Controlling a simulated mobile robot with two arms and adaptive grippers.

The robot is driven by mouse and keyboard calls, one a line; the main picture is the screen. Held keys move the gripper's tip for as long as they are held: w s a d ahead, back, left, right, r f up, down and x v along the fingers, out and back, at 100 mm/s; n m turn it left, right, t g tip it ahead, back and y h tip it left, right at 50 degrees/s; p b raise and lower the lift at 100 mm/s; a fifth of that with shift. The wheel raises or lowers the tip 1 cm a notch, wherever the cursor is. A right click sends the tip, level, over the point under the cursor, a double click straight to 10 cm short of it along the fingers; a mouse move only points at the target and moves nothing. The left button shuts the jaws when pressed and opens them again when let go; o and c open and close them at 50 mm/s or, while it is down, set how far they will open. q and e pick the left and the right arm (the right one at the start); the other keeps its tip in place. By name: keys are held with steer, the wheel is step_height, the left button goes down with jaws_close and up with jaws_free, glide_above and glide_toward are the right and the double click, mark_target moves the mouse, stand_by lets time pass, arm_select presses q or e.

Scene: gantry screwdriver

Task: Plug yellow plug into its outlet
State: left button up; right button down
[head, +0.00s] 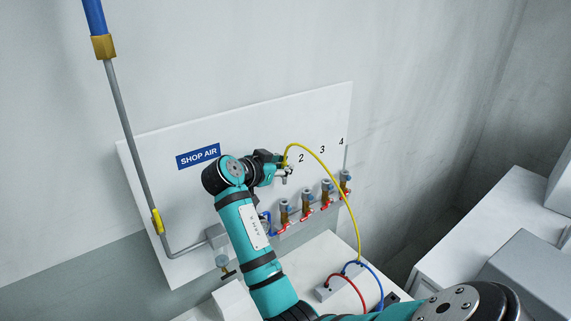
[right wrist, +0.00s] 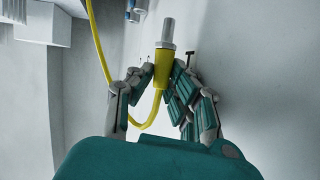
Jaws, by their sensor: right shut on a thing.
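My right gripper (head: 277,169) is in front of the white panel, above the row of outlets. In the right wrist view my right gripper (right wrist: 150,85) is shut on the yellow plug (right wrist: 162,75), with its grey metal tip pointing away from the palm. The yellow hose (head: 328,168) arcs from the gripper down to a white box (head: 335,285). Several outlets (head: 326,187) with grey tops and red handles line the panel; numbers 2, 3 and 4 show above them. The plug is apart from the outlets. I cannot tell which outlet is the yellow one. My left gripper is not in view.
A blue SHOP AIR sign (head: 198,157) is on the panel (head: 150,150). A grey pipe (head: 130,150) runs down at left. A red hose (head: 350,283) and a blue hose (head: 376,277) also leave the white box. White cabinets (head: 490,215) stand at right.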

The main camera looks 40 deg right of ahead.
mark_target(284, 182)
steer(key=shift+f+b, duration=1.4)
steer(key=shift+f, duration=1.05)
steer(key=shift+b, duration=0.35)
steer(key=shift+f, duration=0.15)
stand_by(0.4)
steer(key=shift+f+b, duration=1)
steer(key=shift+f, duration=0.05)
steer(key=c, duration=1.8)
jaws_free()
steer(key=o, duration=0.6)
